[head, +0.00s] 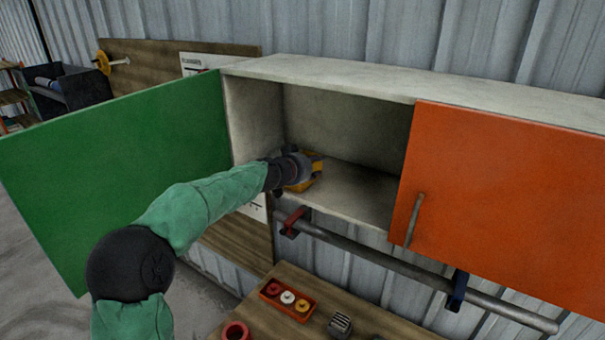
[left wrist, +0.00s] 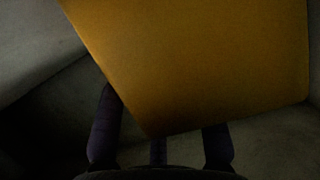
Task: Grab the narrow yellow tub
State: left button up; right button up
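The yellow tub (head: 316,168) sits at the left front of the open cabinet's shelf, partly hidden behind my left gripper (head: 290,172). In the left wrist view the tub (left wrist: 205,65) fills the upper middle, very close and tilted in the picture. The left gripper's fingers (left wrist: 160,138) stand well apart at the lower left and lower right of the tub, and the tub covers their tips. Whether they touch its sides cannot be told. My right gripper is not in view.
The cabinet's green door (head: 110,170) stands open at left; its orange door (head: 500,200) is shut at right. A grey rail (head: 400,262) runs below. A bench (head: 365,318) holds a red tray (head: 268,290) with small round parts. The shelf right of the tub is bare.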

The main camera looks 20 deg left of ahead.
pick_arm(q)
jog(key=shift+f, duration=0.1)
grip_shut()
